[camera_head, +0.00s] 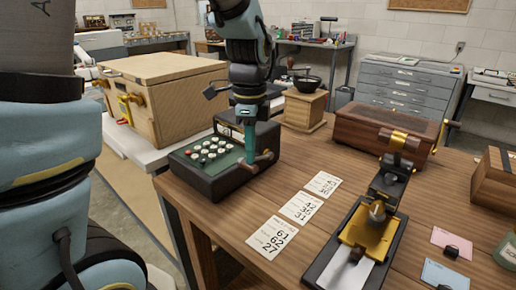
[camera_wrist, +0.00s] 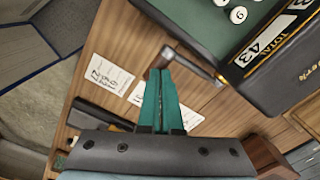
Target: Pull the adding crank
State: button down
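The adding machine (camera_head: 207,178), black with a green key panel and round white keys, stands at the left edge of the wooden table. Its crank (camera_head: 262,161), a metal arm with a brown grip, is on the right side; the wrist view shows the crank arm (camera_wrist: 197,66) and the brown grip (camera_wrist: 162,58). My gripper (camera_head: 248,155) points down beside the machine, with its green fingers (camera_wrist: 160,75) close together at the brown grip. The fingers appear shut on it, partly hiding it. The wrist view shows a "TOTAL 43" display (camera_wrist: 268,45) on the machine.
Number cards (camera_head: 269,238) lie in front of the machine. A black and brass press (camera_head: 370,232) stands to their right. A large wooden case (camera_head: 165,95) is at left.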

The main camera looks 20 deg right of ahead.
aim_at(249, 170)
jog(key=shift+s+a+f+b, duration=0.15)
jog(key=shift+f+b, duration=0.35)
jog(key=shift+f, duration=0.5)
jog(key=shift+a+f+b, duration=0.1)
jog(key=shift+f+b, duration=0.9)
jog(key=shift+f, duration=0.45)
